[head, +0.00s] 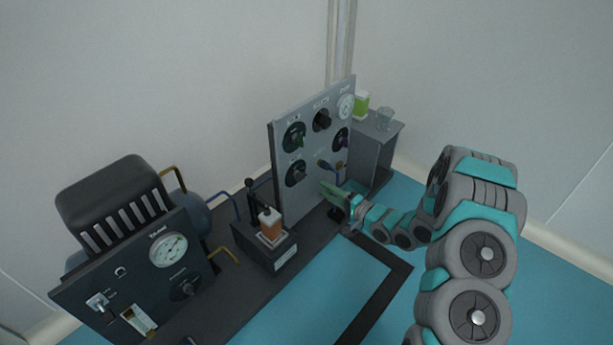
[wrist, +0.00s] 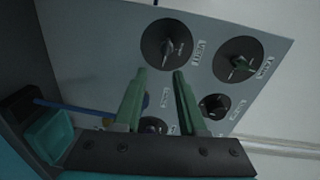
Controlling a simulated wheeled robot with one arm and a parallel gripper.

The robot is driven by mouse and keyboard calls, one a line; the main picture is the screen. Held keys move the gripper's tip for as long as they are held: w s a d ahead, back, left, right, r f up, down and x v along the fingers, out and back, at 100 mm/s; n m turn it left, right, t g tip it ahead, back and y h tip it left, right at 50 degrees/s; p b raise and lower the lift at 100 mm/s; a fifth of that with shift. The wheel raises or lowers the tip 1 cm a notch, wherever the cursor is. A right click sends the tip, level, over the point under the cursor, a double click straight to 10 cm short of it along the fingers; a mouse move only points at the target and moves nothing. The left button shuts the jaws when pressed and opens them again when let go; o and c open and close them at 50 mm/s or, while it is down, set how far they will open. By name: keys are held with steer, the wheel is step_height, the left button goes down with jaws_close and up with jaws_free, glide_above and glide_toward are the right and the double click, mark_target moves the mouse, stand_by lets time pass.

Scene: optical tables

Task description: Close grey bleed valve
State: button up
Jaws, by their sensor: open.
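An upright grey panel (head: 310,190) carries several round valves and a gauge. The lower-left valve has a grey handle on a dark disc (head: 297,173); it appears as the upper-left disc in the wrist view (wrist: 167,47). I take it to be the grey bleed valve, but its label is too blurred to be sure. My gripper (head: 329,189) is open in front of the panel's lower part, right of and below this valve. In the wrist view its green fingers (wrist: 160,78) stand apart with nothing between them, and the grey handle lies beyond them, apparently untouched.
A valve with a greenish handle (head: 294,138) is above, and a black knob (head: 322,120) is beside it. Yellow and blue fittings (head: 331,167) sit close to my gripper. Blue floor (head: 320,290) is open in front.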

mark_target(301, 177)
steer(key=s+x, duration=0.1)
steer(key=x, duration=0.6)
steer(key=shift+w+a+r+m+y, duration=0.3)
steer(key=shift+a+y, duration=0.1)
steer(key=shift+a, duration=0.3)
jaws_close()
